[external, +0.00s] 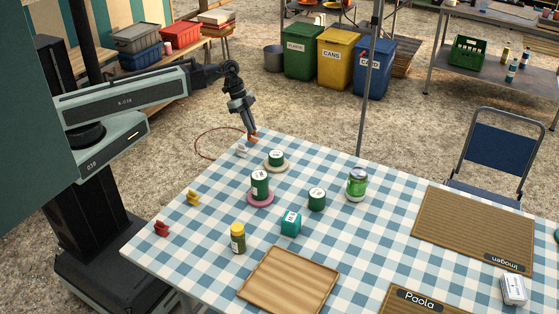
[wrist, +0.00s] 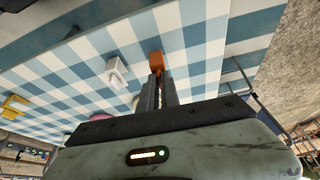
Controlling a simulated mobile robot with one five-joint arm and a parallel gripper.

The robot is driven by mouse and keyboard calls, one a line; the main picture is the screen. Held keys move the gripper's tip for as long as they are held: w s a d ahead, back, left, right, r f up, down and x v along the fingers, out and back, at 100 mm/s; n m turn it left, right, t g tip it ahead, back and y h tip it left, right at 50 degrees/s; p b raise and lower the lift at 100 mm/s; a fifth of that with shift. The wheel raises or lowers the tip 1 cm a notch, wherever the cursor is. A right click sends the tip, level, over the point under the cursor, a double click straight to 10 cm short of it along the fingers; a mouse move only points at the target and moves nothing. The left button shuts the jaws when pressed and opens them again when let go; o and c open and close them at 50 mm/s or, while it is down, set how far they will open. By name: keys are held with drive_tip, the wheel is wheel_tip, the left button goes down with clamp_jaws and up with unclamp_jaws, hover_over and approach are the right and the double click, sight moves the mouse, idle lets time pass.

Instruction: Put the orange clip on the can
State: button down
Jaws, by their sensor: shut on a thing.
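My gripper (external: 249,129) is at the far left edge of the checked table. It is shut on the orange clip (external: 253,138). In the wrist view the orange clip (wrist: 155,60) sits between the tips of my gripper (wrist: 157,76), over the cloth. I cannot tell whether the clip touches the table. The can (external: 356,187), green with a silver top, stands upright near the table's far right edge, well to the right of my gripper and apart from it. The can does not show clearly in the wrist view.
A white clip (external: 242,151) lies near my gripper, with yellow (external: 193,198) and red (external: 161,229) clips nearer. A teal box (external: 291,224), yellow-lidded jar (external: 238,240) and wooden tray (external: 288,282) are nearer.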

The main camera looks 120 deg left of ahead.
wheel_tip(320, 180, up, 8)
drive_tip(key=p, duration=0.7)
drive_tip(key=shift+r, duration=0.1)
